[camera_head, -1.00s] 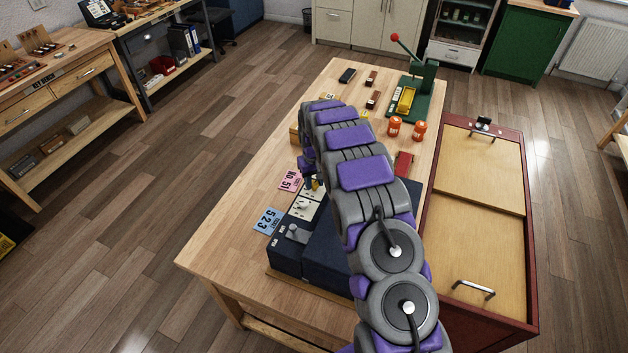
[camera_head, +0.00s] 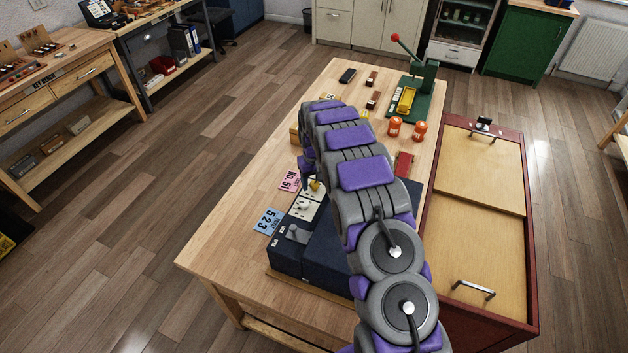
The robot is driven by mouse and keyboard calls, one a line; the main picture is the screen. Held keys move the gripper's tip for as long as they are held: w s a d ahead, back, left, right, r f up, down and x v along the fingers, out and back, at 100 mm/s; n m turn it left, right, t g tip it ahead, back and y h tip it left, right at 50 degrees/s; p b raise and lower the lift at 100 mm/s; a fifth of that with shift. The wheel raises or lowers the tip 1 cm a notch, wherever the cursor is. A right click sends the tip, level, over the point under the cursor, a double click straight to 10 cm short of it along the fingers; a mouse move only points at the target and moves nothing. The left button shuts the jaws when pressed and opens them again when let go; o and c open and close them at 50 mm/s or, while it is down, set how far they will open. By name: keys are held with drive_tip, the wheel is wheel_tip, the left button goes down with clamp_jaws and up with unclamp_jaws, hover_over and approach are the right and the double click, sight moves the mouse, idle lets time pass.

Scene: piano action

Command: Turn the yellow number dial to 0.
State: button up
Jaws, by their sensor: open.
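The yellow number dial (camera_head: 316,185) shows as a small yellow patch at the far end of a row of dials on a dark blue box (camera_head: 285,259). Its number cannot be read. My arm comes over the box and bends down at its far end. My gripper (camera_head: 309,183) is small and dark, partly hidden, right at the yellow dial. It is open; I cannot tell whether its fingers touch the dial or stand around it. A white dial (camera_head: 303,208) and a grey dial (camera_head: 296,232) sit nearer on the box.
A pink card (camera_head: 290,181) and a blue card (camera_head: 268,221) lie left of the box on the wooden table (camera_head: 225,245). Orange jars (camera_head: 420,131) and a green press (camera_head: 425,85) stand beyond my arm. A red-framed cabinet (camera_head: 480,230) adjoins the table's right side.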

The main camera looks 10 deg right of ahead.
sight(314, 183)
wheel_tip(314, 183, up, 17)
drive_tip(key=shift+p, duration=0.35)
drive_tip(key=shift+r, duration=0.1)
idle(0.3)
